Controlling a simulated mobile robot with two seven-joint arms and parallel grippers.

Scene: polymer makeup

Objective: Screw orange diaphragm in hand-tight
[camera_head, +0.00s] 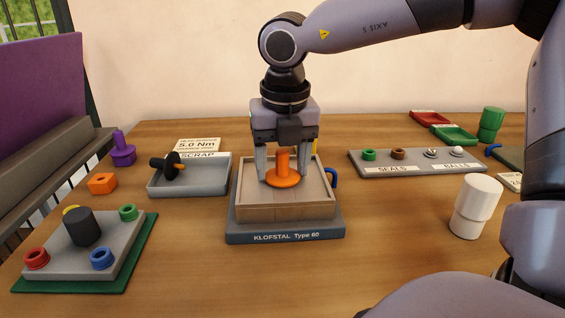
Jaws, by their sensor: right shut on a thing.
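The orange diaphragm (283,179), a flat disc with an upright stem, is at the middle of a square brown block (287,211). The block is on a grey base (285,233) labelled KLOFSTAL Type 60. My right gripper (284,170) points straight down over the block, shut on the orange diaphragm with one finger on each side. The underside of the diaphragm is hidden, so I cannot tell how deep it sits. My left gripper is not in view.
Left of the base is a grey scrap tray (190,190) holding a black part. A grey plate (82,262) with coloured rings is at front left. A seals and balls rack (415,172) is at right, near a white cup (474,208). The front middle table is clear.

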